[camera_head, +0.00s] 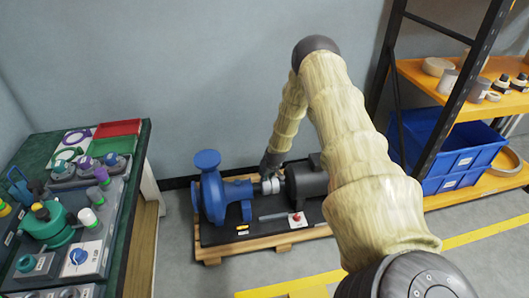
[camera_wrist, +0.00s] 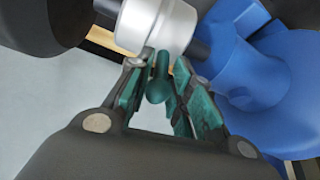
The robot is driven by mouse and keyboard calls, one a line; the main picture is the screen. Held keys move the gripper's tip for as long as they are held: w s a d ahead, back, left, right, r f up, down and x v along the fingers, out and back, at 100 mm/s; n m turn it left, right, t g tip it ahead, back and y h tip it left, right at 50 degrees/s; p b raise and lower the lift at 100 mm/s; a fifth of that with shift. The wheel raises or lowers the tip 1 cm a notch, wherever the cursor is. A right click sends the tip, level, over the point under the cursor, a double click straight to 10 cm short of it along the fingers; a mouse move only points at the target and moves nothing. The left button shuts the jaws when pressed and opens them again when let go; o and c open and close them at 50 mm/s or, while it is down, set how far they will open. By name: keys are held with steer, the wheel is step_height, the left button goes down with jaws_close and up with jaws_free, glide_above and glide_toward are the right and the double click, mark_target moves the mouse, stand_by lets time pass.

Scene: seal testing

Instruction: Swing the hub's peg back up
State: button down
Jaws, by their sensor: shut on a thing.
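The hub (camera_wrist: 158,22) is a silver cylinder on the shaft between the blue pump and the dark motor. A green peg (camera_wrist: 158,85) with a rounded end sticks out from the hub toward my wrist camera. My gripper (camera_wrist: 160,75) has its two green-padded fingers on either side of the peg, close to the hub, and is shut on it. In the head view the hub (camera_head: 270,185) is small and pale, and my gripper (camera_head: 270,166) reaches it from above. The peg cannot be made out there.
The blue pump (camera_head: 209,187) and dark motor (camera_head: 305,181) flank the hub on a wooden pallet (camera_head: 208,254). A bench with green fittings (camera_head: 48,222) stands left. A shelf with blue crates (camera_head: 463,158) stands right. Grey floor is open in front.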

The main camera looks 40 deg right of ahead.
steer(key=c, duration=1.5)
jaws_free()
steer(key=shift+w+d+f, duration=0.1)
steer(key=shift+d, duration=0.05)
steer(key=shift+o, duration=0.2)
steer(key=v, duration=1.2)
